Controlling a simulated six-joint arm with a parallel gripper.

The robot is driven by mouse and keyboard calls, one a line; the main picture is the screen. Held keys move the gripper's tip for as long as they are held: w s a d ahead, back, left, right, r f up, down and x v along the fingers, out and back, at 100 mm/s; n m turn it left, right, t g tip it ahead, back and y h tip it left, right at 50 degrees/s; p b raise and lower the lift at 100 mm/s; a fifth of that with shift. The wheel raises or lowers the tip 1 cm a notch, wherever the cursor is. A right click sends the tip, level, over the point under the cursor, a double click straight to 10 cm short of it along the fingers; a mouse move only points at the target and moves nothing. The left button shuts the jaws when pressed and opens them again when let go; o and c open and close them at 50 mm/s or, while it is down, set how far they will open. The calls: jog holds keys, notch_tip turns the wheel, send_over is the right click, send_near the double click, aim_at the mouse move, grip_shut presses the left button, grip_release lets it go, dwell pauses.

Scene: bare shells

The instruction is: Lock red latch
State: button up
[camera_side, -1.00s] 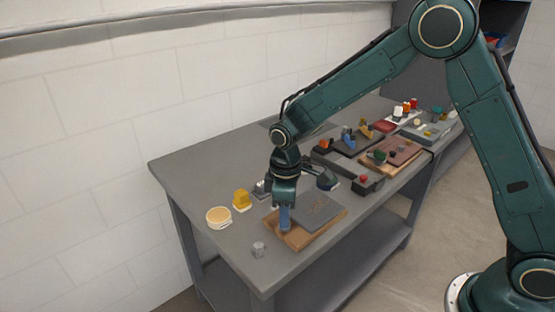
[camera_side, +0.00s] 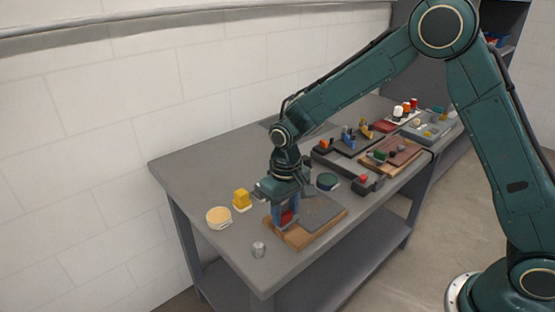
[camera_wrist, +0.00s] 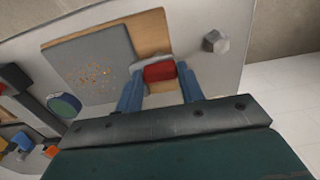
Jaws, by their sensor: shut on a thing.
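The red latch (camera_wrist: 160,72) shows in the wrist view between the two blue fingers of my gripper (camera_wrist: 160,88). It sits at the edge of a wooden board (camera_wrist: 150,32) that carries a grey plate (camera_wrist: 97,66). In the side view my gripper (camera_side: 285,218) points down over the near left part of the board (camera_side: 300,237), with the red latch (camera_side: 287,217) between its fingers. The gripper is shut on the latch. The fingers partly hide the latch in the side view.
A small grey hex piece (camera_side: 258,249) lies in front of the board. A yellow block (camera_side: 241,200) and a round cream-topped piece (camera_side: 219,217) stand to the left. A round green-topped piece (camera_side: 327,181) is behind the plate. Several other boards fill the table's far right.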

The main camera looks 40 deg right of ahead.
aim_at(285, 213)
jog(key=shift+o, duration=0.2)
jog(key=o, duration=1)
jog(key=shift+c, duration=0.2)
jog(key=shift+r, duration=0.15)
notch_tip(285, 213, up, 14)
jog(key=shift+f, duration=0.2)
